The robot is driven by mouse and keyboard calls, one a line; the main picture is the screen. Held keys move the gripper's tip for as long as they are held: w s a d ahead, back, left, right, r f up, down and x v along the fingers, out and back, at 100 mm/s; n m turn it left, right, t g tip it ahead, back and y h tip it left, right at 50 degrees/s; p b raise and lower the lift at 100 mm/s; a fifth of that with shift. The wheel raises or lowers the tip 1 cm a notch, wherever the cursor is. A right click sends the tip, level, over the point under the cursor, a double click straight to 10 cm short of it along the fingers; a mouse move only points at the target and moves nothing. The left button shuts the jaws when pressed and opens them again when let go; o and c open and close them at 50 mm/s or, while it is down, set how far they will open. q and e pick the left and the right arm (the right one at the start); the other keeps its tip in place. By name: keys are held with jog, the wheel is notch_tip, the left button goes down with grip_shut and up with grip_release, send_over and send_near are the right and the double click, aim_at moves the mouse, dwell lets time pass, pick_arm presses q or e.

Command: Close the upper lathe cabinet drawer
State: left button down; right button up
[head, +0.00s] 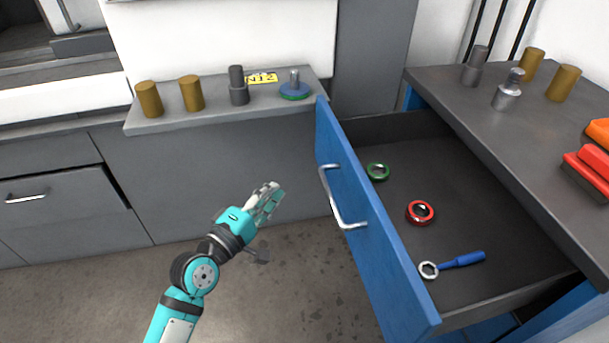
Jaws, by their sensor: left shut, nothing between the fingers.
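The upper drawer (372,215) of the lathe cabinet is pulled out, its blue front facing left with a silver bar handle (336,204). Inside the drawer lie a green ring (377,172), a red ring (420,212) and a blue-handled wrench (461,260). My left gripper (270,197) is shut and empty, in the air to the left of the drawer front. A gap shows between it and the handle. My right gripper is out of view.
The grey cabinet top (500,130) above the drawer carries brass cylinders, metal tool holders and red and orange blocks (592,168). At the back left, a grey shelf (215,112) holds several cylinders and a blue-green disc part (294,90). Grey floor (290,290) lies open left of the drawer.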

pick_arm(q)
jog(key=shift+s+d+r+b+x, duration=0.2)
jog(key=shift+d+x, duration=0.25)
jog(key=shift+x, duration=1.7)
jog(key=shift+s+d+f+b+x, duration=0.2)
jog(key=shift+d+x, duration=0.25)
jog(key=shift+x, duration=1.65)
jog(key=shift+s+d+r+b+x, duration=0.1)
jog(key=shift+s+d+r+x, duration=0.25)
jog(key=shift+x, duration=1.8)
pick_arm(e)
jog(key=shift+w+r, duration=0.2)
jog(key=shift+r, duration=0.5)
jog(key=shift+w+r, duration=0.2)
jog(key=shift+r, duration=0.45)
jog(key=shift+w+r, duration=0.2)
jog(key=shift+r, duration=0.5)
pick_arm(q)
jog(key=shift+d+f, duration=0.1)
jog(key=shift+d, duration=0.05)
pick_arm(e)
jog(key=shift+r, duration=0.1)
